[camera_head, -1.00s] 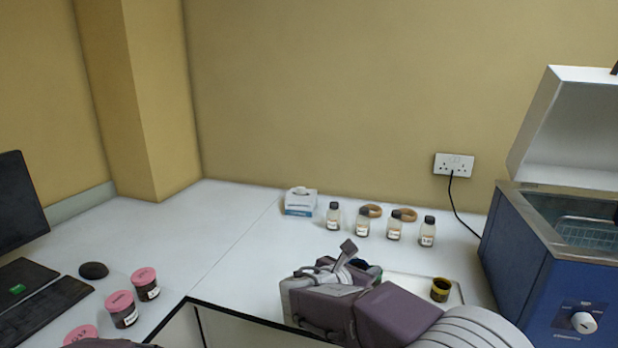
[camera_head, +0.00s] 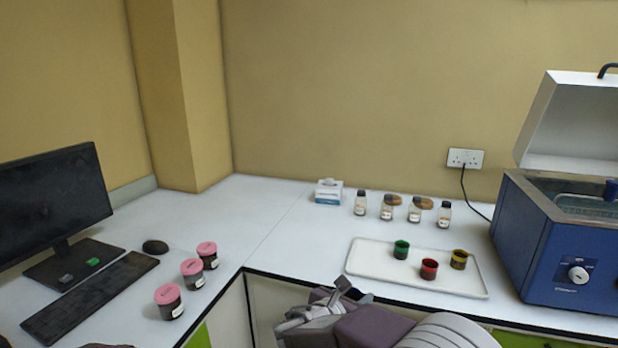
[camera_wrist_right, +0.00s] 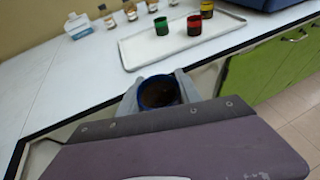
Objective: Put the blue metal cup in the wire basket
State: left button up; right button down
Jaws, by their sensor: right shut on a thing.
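The blue metal cup (camera_wrist_right: 158,92) is between the fingers of my right gripper (camera_wrist_right: 160,90) in the right wrist view, with dark content inside. The gripper is shut on it. In the head view my right gripper (camera_head: 345,294) is low in the middle, in front of the bench edge, and hides most of the cup. The wire basket (camera_head: 592,207) shows only in part, inside the open blue bath at the right. My left gripper is not in view.
A white tray (camera_head: 365,262) holds a green cup (camera_head: 401,250), a red cup (camera_head: 429,269) and a yellow cup (camera_head: 459,260). The blue bath (camera_head: 540,250) has its white lid (camera_head: 575,125) raised. Several small bottles (camera_head: 414,211) stand behind the tray. Pink-lidded jars (camera_head: 192,273) stand left.

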jog(key=s+d+f, duration=0.3)
jog(key=s+f, duration=0.6)
jog(key=f, duration=0.6)
jog(key=s+d+f+m+g+h, duration=0.1)
jog(key=s+d+m+g+h, duration=0.15)
jog(key=s+d, duration=0.25)
notch_tip(320, 180, up, 8)
jog(key=m+p, duration=0.1)
jog(key=p, duration=1.2)
jog(key=shift+r+h+p, duration=0.25)
jog(key=shift+h+p, duration=0.15)
jog(key=shift+h, duration=0.05)
jog(key=shift+g, duration=0.25)
jog(key=shift+a, duration=0.15)
